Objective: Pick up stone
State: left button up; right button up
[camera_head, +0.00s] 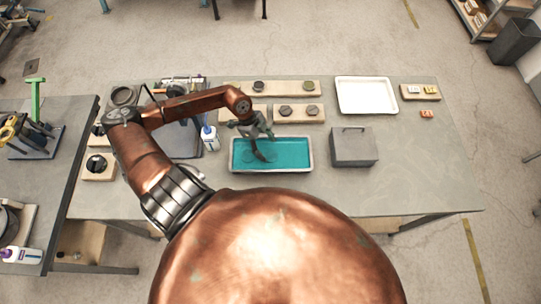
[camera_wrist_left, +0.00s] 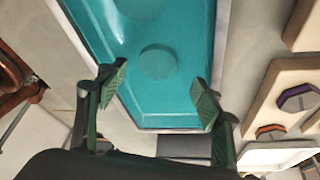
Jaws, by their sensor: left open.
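A shallow pale-rimmed tray (camera_head: 233,167) filled with teal liquid sits mid-bench; it fills much of the left wrist view (camera_wrist_left: 180,125). A round, disc-like stone (camera_wrist_left: 158,62) lies in it, tinted teal by the liquid. A second round shape (camera_wrist_left: 140,6) shows at the top edge of that view. My left gripper (camera_head: 262,152) is over the tray, fingers pointing down. In the left wrist view its open fingers (camera_wrist_left: 158,96) stand wide apart with nothing between them; the disc appears just beyond the tips. I cannot tell the exact height. My right gripper is not in view.
Wooden boards with dark round pieces (camera_head: 285,110) lie behind the tray. A grey box (camera_head: 354,148) stands to its right, and a white empty tray (camera_head: 366,95) lies behind the box. A white bottle (camera_head: 210,138) stands left of the tray. The bench's right front is clear.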

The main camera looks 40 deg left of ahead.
aim_at(271, 155)
pick_arm(q)
jog(key=shift+x, duration=1.85)
jog(key=shift+s, duration=0.25)
jog(key=shift+c, duration=0.7)
jog(key=c, duration=1.1)
